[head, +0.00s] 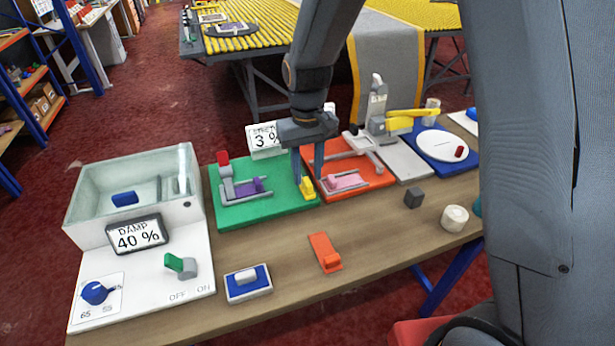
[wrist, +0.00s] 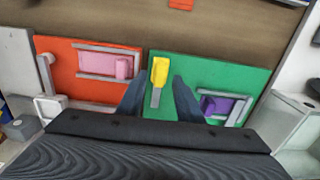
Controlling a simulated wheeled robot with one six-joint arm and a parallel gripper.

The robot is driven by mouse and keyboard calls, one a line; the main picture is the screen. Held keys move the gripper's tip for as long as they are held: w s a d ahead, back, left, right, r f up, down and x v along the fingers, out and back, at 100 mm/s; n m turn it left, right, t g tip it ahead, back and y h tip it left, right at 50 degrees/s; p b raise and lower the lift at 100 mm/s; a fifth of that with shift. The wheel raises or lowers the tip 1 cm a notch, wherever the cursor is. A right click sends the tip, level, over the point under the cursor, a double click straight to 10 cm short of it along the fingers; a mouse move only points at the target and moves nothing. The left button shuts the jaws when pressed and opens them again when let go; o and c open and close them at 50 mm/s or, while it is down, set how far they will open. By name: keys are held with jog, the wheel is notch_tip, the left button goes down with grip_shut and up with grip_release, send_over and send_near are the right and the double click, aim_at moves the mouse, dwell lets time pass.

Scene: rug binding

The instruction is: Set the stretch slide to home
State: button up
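The stretch slide appears to be the yellow knob (head: 307,188) at the right edge of the green board. In the wrist view the yellow knob (wrist: 159,70) stands over a short grey track (wrist: 155,98) on the green board. My gripper (head: 308,177) is open and empty, pointing down above the knob. In the wrist view its fingertips (wrist: 157,84) lie on either side of the knob's line, with gaps visible; I cannot tell how far above it they are. A stretch display (head: 264,140) behind the board reads 3 %, partly hidden by my arm.
The green board (head: 285,203) also bears a purple block (head: 250,187) in a grey frame. The orange board (head: 370,176) with a pink block (head: 345,181) is close on the right. A damp tank (head: 120,190) stands left. The front table has an orange clip (head: 325,252).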

jog(key=shift+f, duration=1.4)
grip_shut()
